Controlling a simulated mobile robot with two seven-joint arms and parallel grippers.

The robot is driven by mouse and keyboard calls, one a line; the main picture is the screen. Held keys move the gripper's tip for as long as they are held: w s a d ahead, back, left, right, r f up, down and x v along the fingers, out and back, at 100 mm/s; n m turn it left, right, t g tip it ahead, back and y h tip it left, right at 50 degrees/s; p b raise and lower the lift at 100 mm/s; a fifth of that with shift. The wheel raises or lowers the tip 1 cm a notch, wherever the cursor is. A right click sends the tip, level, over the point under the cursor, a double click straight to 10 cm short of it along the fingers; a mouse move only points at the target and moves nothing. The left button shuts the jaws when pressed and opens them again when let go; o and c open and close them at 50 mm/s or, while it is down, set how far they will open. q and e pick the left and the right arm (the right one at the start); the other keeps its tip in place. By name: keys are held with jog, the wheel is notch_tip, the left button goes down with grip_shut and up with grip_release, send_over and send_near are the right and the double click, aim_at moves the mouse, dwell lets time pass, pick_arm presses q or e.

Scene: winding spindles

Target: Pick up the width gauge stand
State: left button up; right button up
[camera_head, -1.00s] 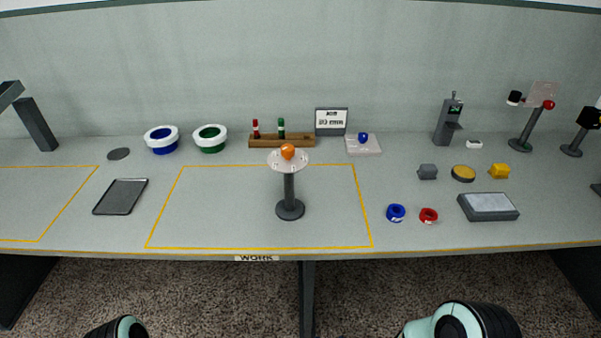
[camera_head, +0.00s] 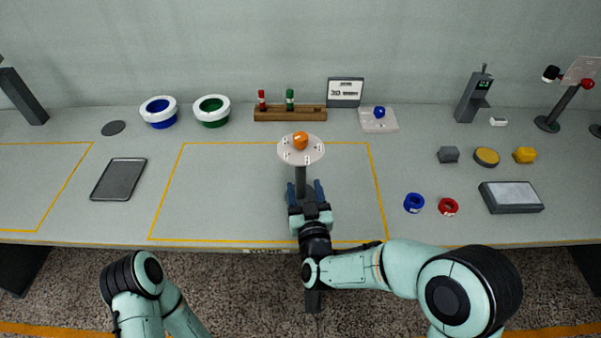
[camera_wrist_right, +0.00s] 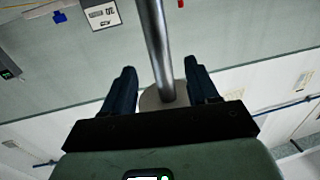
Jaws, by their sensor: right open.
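The width gauge stand (camera_head: 300,176) stands upright in the yellow-outlined area at the middle of the bench. It has a dark post, a round pale plate on top and an orange knob. My right gripper (camera_head: 305,187) reaches in from the front, low on the post, and hides most of the round base. In the right wrist view the post (camera_wrist_right: 157,45) rises between the two spread fingers, with a gap on each side. The gripper is open and not closed on it. Of my left arm only links show at the lower left; its gripper is out of view.
Behind stand a wooden rack (camera_head: 290,114) with red and green pegs and a small sign (camera_head: 345,92). Blue (camera_head: 414,203) and red (camera_head: 448,206) rings and a grey box (camera_head: 511,197) lie to the right. The outlined area left of the stand is clear.

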aim_at(302, 176)
jog(key=w, duration=0.4)
jog(key=w+a, duration=0.1)
jog(key=w, duration=0.1)
jog(key=shift+w+p, duration=0.25)
jog(key=shift+p, duration=0.15)
jog(key=shift+c, duration=0.2)
grip_shut()
